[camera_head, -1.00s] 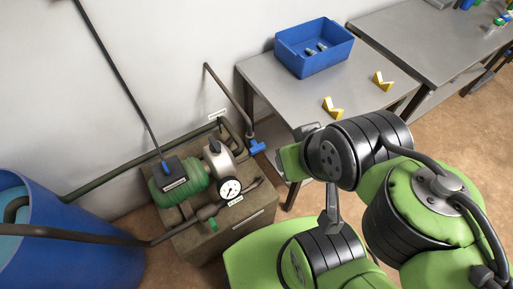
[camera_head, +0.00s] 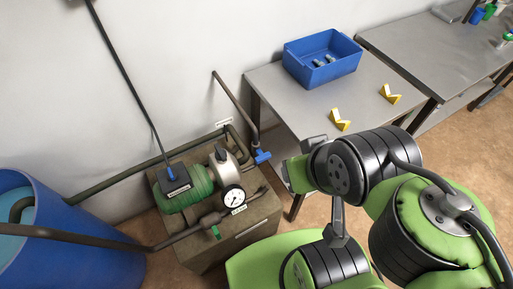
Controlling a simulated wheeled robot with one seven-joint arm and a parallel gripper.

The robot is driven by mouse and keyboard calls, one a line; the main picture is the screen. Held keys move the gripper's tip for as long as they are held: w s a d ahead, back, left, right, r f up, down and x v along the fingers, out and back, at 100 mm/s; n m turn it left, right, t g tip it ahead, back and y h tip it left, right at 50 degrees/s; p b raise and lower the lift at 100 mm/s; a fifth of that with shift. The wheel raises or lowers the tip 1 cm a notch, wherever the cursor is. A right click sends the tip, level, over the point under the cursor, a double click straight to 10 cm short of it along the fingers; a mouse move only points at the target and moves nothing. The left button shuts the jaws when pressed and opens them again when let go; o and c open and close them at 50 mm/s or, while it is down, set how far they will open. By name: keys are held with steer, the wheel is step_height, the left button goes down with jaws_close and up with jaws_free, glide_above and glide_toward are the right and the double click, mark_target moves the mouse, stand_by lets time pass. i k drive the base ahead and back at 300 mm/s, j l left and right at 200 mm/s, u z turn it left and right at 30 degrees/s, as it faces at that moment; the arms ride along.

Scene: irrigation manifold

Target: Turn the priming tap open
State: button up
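A green pump (camera_head: 187,189) with a grey upper housing (camera_head: 222,166) and a round white gauge (camera_head: 233,198) stands on a brown block. A tap with a blue handle (camera_head: 262,157) sits on the pipe at the block's back right. A small green handle (camera_head: 216,232) is on the front pipe. The labels are too small to read, so I cannot tell which is the priming tap. My arm fills the lower right. Dark grey parts at its end, probably my gripper (camera_head: 313,144), show right of the blue handle and apart from it. The fingers are hidden.
A blue barrel (camera_head: 75,250) stands at the left, with a dark hose crossing to the pump. A grey table (camera_head: 290,105) behind my arm holds a blue bin (camera_head: 322,62) and two yellow angled pieces (camera_head: 340,119). A second bench (camera_head: 420,55) stands at the right.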

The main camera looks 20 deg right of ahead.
mark_target(261, 157)
steer(key=k+u, duration=0.2)
steer(key=u, duration=0.15)
steer(key=k+j+u, duration=0.15)
steer(key=u, duration=0.2)
steer(key=k+j+u, duration=0.15)
steer(key=u, duration=0.15)
